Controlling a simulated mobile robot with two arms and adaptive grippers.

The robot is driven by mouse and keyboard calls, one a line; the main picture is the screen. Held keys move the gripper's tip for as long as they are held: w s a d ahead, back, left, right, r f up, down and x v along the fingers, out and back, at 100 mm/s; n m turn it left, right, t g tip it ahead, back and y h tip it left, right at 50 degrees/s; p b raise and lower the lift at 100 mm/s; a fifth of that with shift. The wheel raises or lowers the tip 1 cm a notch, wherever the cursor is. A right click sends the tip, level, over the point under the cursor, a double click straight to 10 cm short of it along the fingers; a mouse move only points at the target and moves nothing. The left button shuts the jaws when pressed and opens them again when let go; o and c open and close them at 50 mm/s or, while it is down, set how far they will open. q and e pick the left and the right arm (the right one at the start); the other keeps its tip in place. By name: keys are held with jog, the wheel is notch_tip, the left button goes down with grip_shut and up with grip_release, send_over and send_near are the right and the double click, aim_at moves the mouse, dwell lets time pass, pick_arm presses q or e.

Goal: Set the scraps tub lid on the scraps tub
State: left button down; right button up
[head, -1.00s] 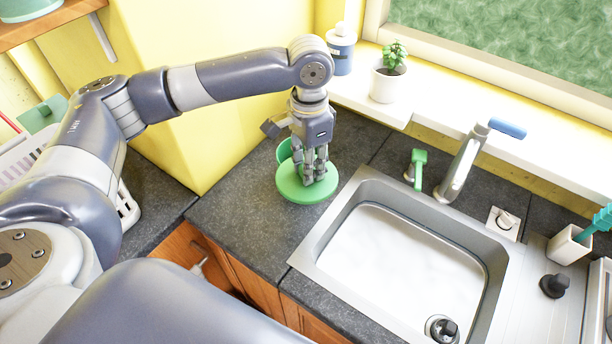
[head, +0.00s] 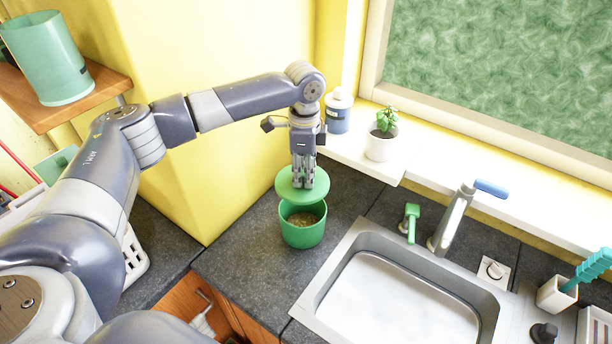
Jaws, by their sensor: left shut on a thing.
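The scraps tub (head: 303,234) is a green round tub standing on the dark counter left of the sink. Its mouth is partly open to view and brownish scraps show inside. The scraps tub lid (head: 300,190) is a flat green disc. My left gripper (head: 303,181) points down and is shut on the lid's top, at a grip that its fingers partly hide. The lid is held above and behind the tub's mouth, over its far part. I cannot tell the exact gap between lid and rim. My right gripper is not in view.
A potted plant (head: 382,140) and a blue-white bottle (head: 338,112) stand on the sill. Counter around the tub is clear.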

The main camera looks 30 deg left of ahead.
aim_at(304, 192)
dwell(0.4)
pick_arm(q)
jog(key=shift+f+b, duration=0.6)
jog(key=shift+f, duration=3)
jog(key=shift+f, duration=0.5)
jog(key=shift+p, duration=0.6)
jog(key=shift+f, duration=0.65)
jog(key=c, duration=1.2)
grip_release()
jog(key=shift+c, duration=0.2)
